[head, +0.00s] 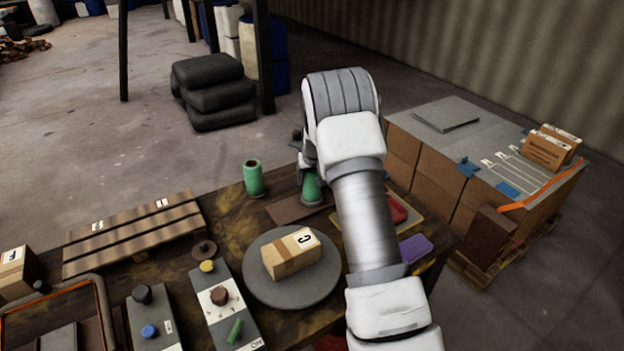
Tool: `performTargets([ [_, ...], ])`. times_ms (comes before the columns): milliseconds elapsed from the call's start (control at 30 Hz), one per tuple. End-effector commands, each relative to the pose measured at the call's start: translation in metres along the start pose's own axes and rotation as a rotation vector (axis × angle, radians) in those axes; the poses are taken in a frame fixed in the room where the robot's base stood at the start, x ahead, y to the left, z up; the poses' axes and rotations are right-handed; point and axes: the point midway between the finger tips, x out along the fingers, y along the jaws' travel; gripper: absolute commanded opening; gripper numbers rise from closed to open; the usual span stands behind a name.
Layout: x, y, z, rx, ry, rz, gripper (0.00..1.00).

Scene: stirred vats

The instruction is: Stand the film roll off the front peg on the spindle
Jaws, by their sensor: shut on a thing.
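A green film roll (312,187) shows just left of my forearm, at the far side of the wooden table (228,206). My gripper (310,198) is mostly hidden behind my own arm; what shows of it is at this roll, and it is shut on it. A second green roll (253,179) stands upright to the left, apart from my gripper. A small brown disc with a short post (204,249), perhaps the spindle, sits left of the grey turntable. I cannot make out the front peg.
A grey turntable (260,290) bears a cardboard box (290,254). Control boxes with knobs (222,297) stand at the front, and a slatted wooden board (132,236) at the left. Red (397,211) and purple (414,248) pieces lie right of my arm. A carton stack (420,160) stands beyond.

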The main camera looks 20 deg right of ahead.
Motion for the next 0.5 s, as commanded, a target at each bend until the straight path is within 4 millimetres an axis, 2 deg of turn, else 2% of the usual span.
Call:
performTargets([
  [100,0.0036,0.0001,0.0012,0.000,0.002,0.000,0.03],
  [133,0.0030,0.0001,0.0012,0.000,0.001,0.000,0.76],
  [267,0.0024,0.0001,0.0010,0.000,0.001,0.000,1.00],
  [500,0.0019,0.0001,0.0007,0.000,0.001,0.000,1.00],
])
